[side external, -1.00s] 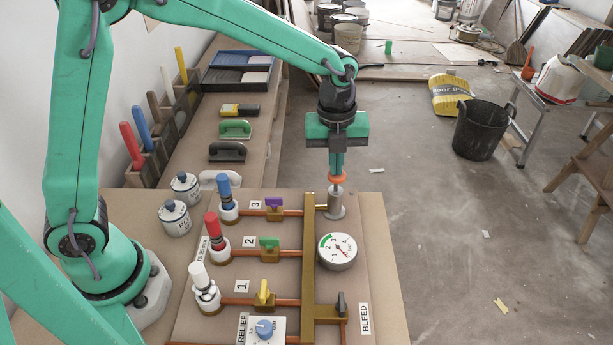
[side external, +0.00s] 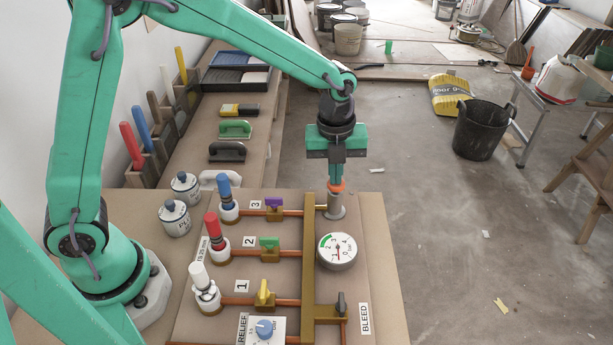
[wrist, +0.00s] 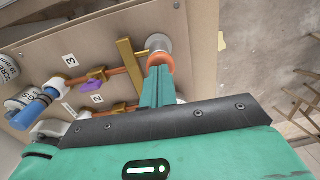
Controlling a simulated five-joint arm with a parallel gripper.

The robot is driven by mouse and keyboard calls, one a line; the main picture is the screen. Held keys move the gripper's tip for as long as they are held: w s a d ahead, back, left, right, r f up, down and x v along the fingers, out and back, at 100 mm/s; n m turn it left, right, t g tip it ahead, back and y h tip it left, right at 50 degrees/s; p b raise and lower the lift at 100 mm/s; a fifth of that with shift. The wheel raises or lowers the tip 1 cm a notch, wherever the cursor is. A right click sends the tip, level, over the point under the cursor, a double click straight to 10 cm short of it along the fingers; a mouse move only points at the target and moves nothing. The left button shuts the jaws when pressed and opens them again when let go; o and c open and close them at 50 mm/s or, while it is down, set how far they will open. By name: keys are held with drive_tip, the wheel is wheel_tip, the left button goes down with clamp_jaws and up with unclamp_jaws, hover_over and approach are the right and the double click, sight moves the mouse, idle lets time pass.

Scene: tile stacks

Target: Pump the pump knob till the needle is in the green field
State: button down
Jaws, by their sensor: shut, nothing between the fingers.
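The orange pump knob (side external: 337,188) sits low on top of the grey metal pump cylinder (side external: 335,207), at the far end of the brass manifold. My gripper (side external: 336,182) is shut and empty, pointing down, with its fingertips at the top of the knob. In the wrist view the knob (wrist: 160,61) shows at the end of the shut fingers, in front of the cylinder (wrist: 158,42). The round white gauge (side external: 337,251) lies in front of the pump, with a green field at its upper left. Its needle is too small to read surely.
A board (side external: 382,262) carries copper pipes with a purple, a green and a yellow valve (side external: 264,294), and blue, red and white capped fittings to the left. A blue relief dial (side external: 264,328) and a dark bleed lever (side external: 341,304) are near the front.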

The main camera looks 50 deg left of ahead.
wheel_tip(320, 180, up, 14)
drive_tip(key=shift+s, duration=0.4)
drive_tip(key=shift+w+a, duration=0.1)
drive_tip(key=shift+w, duration=0.05)
idle(0.8)
drive_tip(key=shift+w+a+r+g, duration=0.1)
drive_tip(key=shift+w+r+g, duration=0.15)
drive_tip(key=shift+w+r, duration=0.3)
drive_tip(key=shift+w+a+r+g, duration=0.1)
drive_tip(key=shift+w+r+g, duration=0.2)
drive_tip(key=shift+r, duration=0.45)
drive_tip(key=shift+f, duration=0.1)
drive_tip(key=f, duration=1.4)
drive_tip(key=shift+s+d, duration=0.25)
drive_tip(key=shift+s, duration=0.05)
drive_tip(key=shift+f, duration=1.55)
